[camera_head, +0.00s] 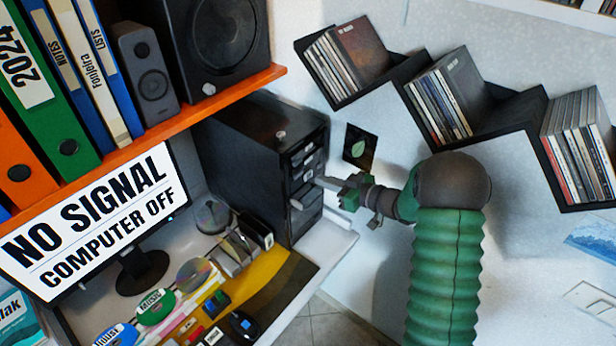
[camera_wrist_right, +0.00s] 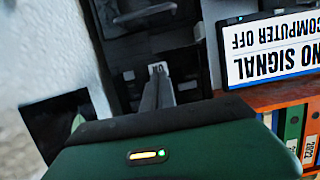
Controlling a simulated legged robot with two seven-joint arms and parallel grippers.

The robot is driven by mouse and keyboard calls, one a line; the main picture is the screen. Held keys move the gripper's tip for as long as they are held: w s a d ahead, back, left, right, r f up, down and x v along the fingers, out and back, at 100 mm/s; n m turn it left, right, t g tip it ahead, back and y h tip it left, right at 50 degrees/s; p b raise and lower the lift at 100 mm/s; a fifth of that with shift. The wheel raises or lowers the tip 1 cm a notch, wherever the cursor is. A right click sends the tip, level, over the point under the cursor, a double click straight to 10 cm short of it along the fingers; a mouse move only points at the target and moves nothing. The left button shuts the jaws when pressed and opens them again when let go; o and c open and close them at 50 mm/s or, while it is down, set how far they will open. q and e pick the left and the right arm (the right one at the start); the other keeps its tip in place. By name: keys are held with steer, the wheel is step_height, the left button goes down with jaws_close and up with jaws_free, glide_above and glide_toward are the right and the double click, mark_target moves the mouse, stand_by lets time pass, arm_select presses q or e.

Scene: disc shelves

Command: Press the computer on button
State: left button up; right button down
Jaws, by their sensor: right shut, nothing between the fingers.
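The black computer tower (camera_head: 250,146) stands on the desk under the orange shelf, its front facing right. The monitor (camera_head: 160,212) reads "NO SIGNAL COMPUTER OFF"; it shows upside down in the right wrist view (camera_wrist_right: 275,45). My right gripper (camera_head: 322,182) is shut and empty, its fingertips at the tower's front. In the right wrist view, the fingertips (camera_wrist_right: 160,80) are just below a small light button marked "ON" (camera_wrist_right: 157,68) and partly overlap it. I cannot tell whether they touch it. My left gripper is not in view.
The orange shelf (camera_head: 190,112) holds binders and speakers above the desk. Black zigzag wall shelves (camera_head: 505,122) with discs are at upper right. Discs, cases and a mouse (camera_head: 243,325) lie on the desk.

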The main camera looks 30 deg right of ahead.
steer(key=shift+w+a+f, duration=0.15)
steer(key=shift+w, duration=0.25)
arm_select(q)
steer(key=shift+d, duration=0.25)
arm_select(e)
steer(key=shift+w+f, duration=0.15)
steer(key=shift+w, duration=0.2)
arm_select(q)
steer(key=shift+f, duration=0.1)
arm_select(e)
steer(key=shift+w+f, duration=0.1)
steer(key=shift+w, duration=0.1)
